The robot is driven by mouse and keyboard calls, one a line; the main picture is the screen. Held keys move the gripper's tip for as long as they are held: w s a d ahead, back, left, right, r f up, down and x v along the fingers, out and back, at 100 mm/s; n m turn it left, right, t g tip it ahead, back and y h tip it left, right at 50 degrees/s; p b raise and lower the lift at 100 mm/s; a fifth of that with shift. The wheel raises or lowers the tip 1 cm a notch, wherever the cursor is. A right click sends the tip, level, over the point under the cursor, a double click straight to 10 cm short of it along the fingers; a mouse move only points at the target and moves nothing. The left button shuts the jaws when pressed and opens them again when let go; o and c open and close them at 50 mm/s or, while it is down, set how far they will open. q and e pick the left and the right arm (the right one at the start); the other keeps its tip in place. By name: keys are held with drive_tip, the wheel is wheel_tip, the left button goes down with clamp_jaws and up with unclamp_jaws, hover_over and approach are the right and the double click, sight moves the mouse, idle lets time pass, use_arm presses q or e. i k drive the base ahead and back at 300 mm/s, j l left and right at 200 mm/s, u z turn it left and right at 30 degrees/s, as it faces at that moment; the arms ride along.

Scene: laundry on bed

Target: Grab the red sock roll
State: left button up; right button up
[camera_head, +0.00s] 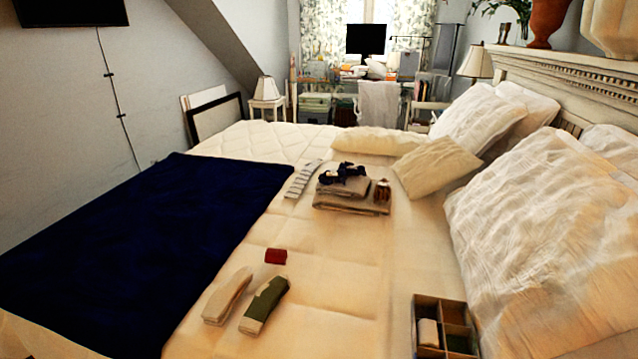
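The red sock roll (276,256) is a small dark red bundle lying on the cream bed cover (330,275), near the middle of the bed in the head view. It lies just beyond two folded socks and is apart from them. Nothing covers it. Neither of my grippers shows in the head view.
A cream folded sock (228,296) and a green one (265,303) lie nearer. A divided box (461,318) stands lower right. Folded grey cloths (342,196) lie farther back. A navy blanket (150,240) covers the left; pillows (545,235) fill the right. Bed cover around the roll is clear.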

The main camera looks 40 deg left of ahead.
sight(273, 257)
drive_tip(key=u, duration=1.65)
drive_tip(key=j+z, duration=0.5)
